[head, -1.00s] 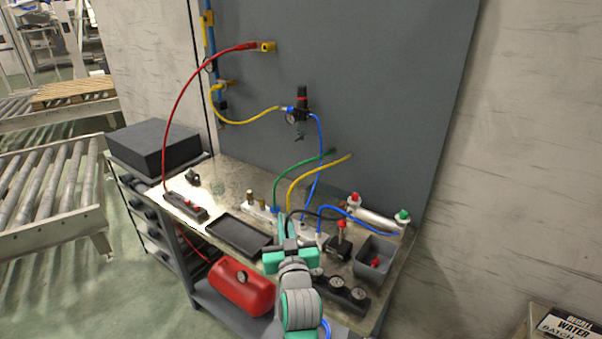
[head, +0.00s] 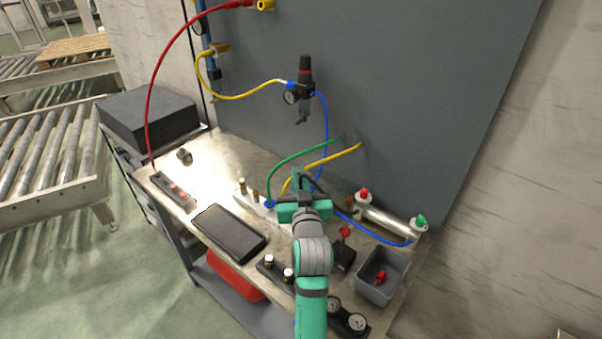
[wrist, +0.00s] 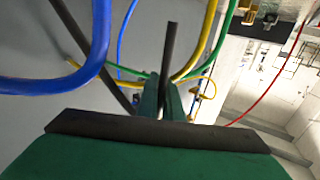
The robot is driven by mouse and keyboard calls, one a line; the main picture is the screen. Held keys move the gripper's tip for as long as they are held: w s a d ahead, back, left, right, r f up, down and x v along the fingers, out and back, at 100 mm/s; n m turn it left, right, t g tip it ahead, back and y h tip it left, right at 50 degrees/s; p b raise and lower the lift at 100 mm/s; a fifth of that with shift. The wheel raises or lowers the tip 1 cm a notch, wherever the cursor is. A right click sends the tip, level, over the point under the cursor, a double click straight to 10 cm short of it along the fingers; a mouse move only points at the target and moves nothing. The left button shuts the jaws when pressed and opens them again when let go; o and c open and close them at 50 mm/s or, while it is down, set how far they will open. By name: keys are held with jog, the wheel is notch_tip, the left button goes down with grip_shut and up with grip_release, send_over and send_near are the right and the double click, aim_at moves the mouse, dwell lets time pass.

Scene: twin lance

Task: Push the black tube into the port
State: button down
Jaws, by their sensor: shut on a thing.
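My gripper (head: 298,178) has teal fingers and is over the back of the bench, close to the grey panel. In the wrist view the fingers (wrist: 163,98) are shut on the black tube (wrist: 170,48), whose straight end sticks out past the fingertips. Another dark length of tube (wrist: 88,55) runs beside them. In the head view part of the black tube (head: 313,184) shows just right of the fingers. The pale manifold (head: 249,196) with brass fittings is left of my gripper, partly hidden by it. I cannot make out the port the tube belongs to.
A green hose (head: 300,152), yellow hose (head: 335,153) and blue hose (head: 325,125) curve close around my gripper. A black tray (head: 228,233), a grey bin (head: 381,279) and a red-knobbed lever (head: 344,245) stand on the bench. A pressure regulator (head: 304,85) hangs above.

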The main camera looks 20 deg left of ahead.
jog(key=shift+s+d, duration=0.1)
jog(key=shift+s+f, duration=0.1)
jog(key=shift+f, duration=2.75)
jog(key=shift+f, duration=0.1)
jog(key=shift+f, duration=0.25)
jog(key=shift+f, duration=1.25)
jog(key=c, duration=2.1)
grip_release()
jog(key=shift+o, duration=1.3)
